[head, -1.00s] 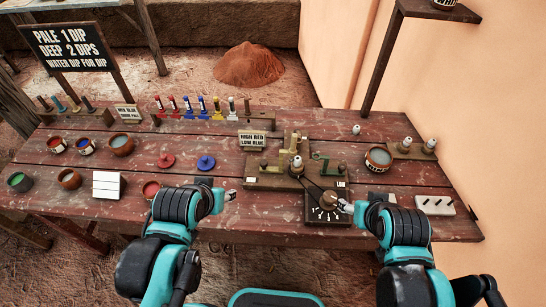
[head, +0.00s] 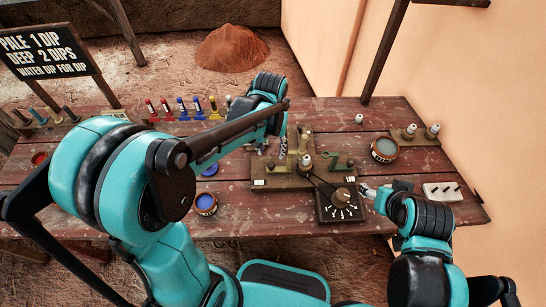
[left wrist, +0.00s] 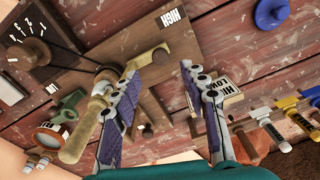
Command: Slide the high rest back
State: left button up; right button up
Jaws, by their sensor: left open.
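The rest board (head: 300,181) lies mid-table, with a white label at each end. My left gripper (head: 272,143) is over the board's back left side. In the left wrist view it (left wrist: 160,85) is open, with nothing clearly held; one finger overlaps a wooden spindle (left wrist: 82,135), and contact cannot be told. A green rest (head: 340,163) sits on the right. My right gripper (head: 366,190) is beside the dial knob (head: 341,196); its fingers are too small to judge.
A dial plate (head: 338,212) adjoins the board's front right. A bowl (head: 384,149) and a white block (head: 441,191) stand to the right. Colored tools (head: 183,108) line the back left. My left arm hides much of the table's left side.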

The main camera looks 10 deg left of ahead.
aim_at(271, 164)
pick_arm(q)
notch_tip(271, 164, down, 7)
jog(key=shift+f+b, duration=0.1)
jog(key=shift+b, duration=1.15)
jog(key=shift+a, duration=0.1)
grip_shut()
